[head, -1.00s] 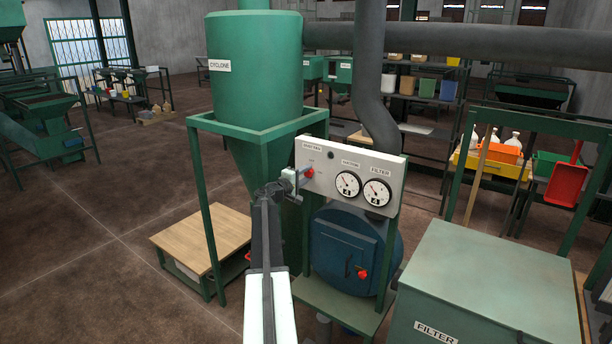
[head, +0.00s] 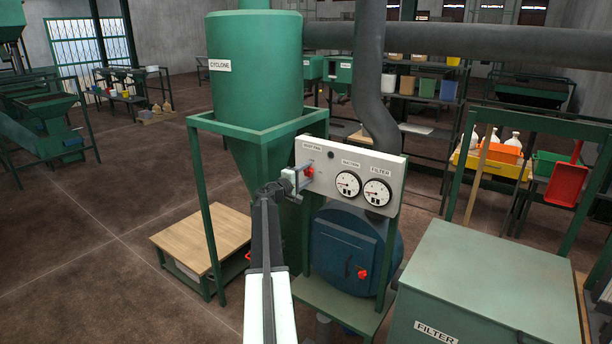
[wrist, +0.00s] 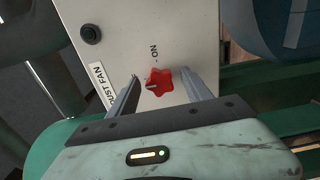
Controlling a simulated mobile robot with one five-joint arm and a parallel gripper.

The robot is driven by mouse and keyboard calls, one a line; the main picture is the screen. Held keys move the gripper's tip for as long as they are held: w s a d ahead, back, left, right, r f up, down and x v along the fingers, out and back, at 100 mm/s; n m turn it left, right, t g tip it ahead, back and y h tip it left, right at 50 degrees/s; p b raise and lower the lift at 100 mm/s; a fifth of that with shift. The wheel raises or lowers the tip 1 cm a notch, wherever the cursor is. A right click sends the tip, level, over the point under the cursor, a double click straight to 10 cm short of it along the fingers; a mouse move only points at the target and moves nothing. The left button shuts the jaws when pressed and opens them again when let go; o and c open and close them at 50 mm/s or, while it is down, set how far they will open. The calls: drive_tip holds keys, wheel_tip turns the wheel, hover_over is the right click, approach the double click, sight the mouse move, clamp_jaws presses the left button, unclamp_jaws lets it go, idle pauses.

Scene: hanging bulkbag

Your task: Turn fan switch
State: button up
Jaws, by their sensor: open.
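The fan switch is a red knob (head: 309,171) on the left side of a white control panel (head: 400,162). In the wrist view the red knob (wrist: 158,82) lies between the two fingers, beside the printed word ON and the label DUST FAN (wrist: 92,97). My gripper (head: 302,176) is at the panel's left part, and its fingers are open around the knob in the wrist view (wrist: 160,84). There is a gap between the knob and each finger. Whether the fingertips touch the panel I cannot tell.
Two dials (head: 362,187) sit right of the knob. A dark button (wrist: 90,34) is on the panel. The green cyclone (head: 255,70) and its frame stand close on the left. A blue round housing (head: 335,250) with a red handle is below. A green filter box (head: 490,285) stands at right.

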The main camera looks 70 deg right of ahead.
drive_tip(key=v, duration=0.7)
drive_tip(key=shift+a, duration=0.35)
drive_tip(key=shift+w, duration=0.15)
